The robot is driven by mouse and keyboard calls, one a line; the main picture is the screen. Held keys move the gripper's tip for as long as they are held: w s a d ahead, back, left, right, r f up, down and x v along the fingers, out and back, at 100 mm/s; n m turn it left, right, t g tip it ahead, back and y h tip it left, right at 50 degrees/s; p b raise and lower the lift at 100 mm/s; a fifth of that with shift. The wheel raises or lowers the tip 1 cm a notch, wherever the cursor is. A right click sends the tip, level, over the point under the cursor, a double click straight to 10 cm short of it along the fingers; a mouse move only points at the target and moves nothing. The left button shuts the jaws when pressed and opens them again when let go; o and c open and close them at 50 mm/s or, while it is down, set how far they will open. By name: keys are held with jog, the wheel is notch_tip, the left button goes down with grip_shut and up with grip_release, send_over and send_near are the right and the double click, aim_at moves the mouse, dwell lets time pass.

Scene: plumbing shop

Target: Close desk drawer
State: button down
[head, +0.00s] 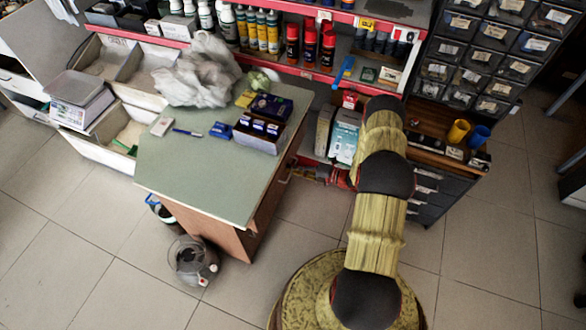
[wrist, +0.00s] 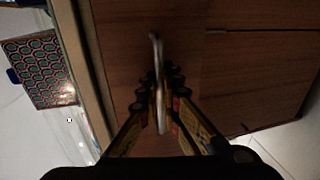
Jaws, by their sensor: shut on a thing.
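The desk (head: 205,165) has a green top and brown wood sides in the head view. Its drawer side faces right, and is seen steeply from above. In the wrist view the brown wood drawer front (wrist: 125,60) fills the middle, with a slim metal handle (wrist: 156,48) standing out from it. My gripper (wrist: 160,88) has its fingers closed on both sides of this handle. In the head view my gripper is hidden behind my arm. How far the drawer stands open is hard to tell from these views.
A plastic bag (head: 198,72), dark blue boxes (head: 262,125) and a pen (head: 187,132) lie on the desk. A red-edged shelf (head: 300,70) with bottles stands behind. The tiled floor (head: 90,250) at the left front is clear.

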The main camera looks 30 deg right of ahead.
dwell(0.4)
jog(key=x, duration=0.3)
jog(key=r+b+x, duration=0.1)
jog(key=x, duration=0.2)
jog(key=r+x, duration=0.1)
jog(key=x, duration=0.2)
jog(key=shift+w+a+f, duration=0.1)
jog(key=shift+w+a, duration=0.2)
jog(key=shift+w, duration=0.2)
jog(key=c, duration=2.3)
grip_release()
jog(key=v, duration=1.2)
